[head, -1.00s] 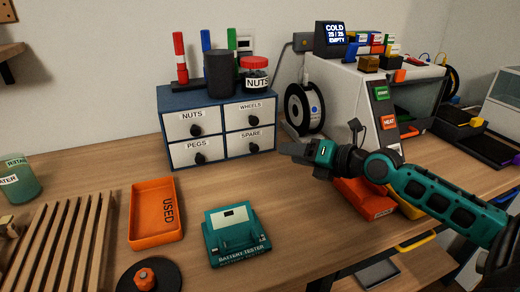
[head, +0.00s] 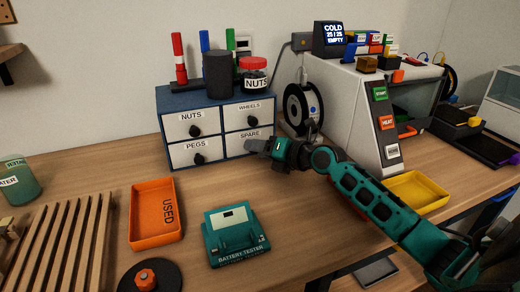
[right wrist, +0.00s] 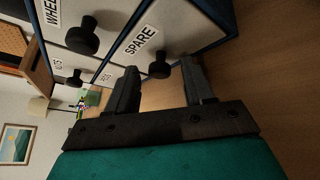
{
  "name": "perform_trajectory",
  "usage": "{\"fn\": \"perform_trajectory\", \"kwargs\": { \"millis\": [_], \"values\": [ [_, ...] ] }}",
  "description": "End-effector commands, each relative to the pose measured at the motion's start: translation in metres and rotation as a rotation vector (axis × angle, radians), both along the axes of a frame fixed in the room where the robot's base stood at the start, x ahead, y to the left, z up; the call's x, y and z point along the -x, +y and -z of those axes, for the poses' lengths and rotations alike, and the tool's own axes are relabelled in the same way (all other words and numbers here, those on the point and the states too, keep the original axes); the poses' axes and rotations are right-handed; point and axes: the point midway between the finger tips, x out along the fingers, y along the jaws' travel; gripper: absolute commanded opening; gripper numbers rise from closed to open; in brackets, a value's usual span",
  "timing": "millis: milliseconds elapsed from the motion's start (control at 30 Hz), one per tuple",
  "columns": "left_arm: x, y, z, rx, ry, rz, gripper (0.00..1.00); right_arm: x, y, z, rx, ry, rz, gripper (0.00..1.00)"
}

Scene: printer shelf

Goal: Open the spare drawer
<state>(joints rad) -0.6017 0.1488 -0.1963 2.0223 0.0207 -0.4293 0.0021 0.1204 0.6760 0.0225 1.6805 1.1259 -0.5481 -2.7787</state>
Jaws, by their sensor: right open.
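The spare drawer (head: 240,144) is the lower right drawer of a blue cabinet (head: 215,97). It is shut, with a white front. Its dark round knob is hidden behind my gripper in the head view, but the spare knob (right wrist: 160,66) shows in the right wrist view. My right gripper (head: 250,145) is in front of this drawer. In the right wrist view the gripper's fingers (right wrist: 160,88) are apart and empty, with the knob just ahead, between their lines; I cannot tell whether they reach around it. My left gripper is not in view.
The nuts drawer (head: 191,122), pegs drawer (head: 197,152) and wheels drawer (head: 248,115) are shut. An orange used tray (head: 152,240) and a teal battery tester (head: 233,236) stand in front. A spool (head: 300,108) and the printer (head: 345,90) are at right.

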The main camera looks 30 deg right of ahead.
Motion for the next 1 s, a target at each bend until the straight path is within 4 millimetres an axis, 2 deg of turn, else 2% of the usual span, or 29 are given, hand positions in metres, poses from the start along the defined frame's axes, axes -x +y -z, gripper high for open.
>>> {"fn": "perform_trajectory", "kwargs": {
  "millis": [333, 867, 1000],
  "values": [
    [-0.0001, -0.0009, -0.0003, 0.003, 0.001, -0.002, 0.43, -0.0024, 0.0009, 0.0009, 0.000, 0.001, -0.001, 0.51],
    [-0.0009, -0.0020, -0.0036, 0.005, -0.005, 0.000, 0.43, -0.0021, 0.0008, 0.0008, 0.000, 0.001, -0.001, 0.00],
    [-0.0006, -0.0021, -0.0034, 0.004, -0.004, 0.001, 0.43, -0.0021, 0.0008, 0.0007, 0.000, 0.001, -0.001, 0.00]
  ]
}}
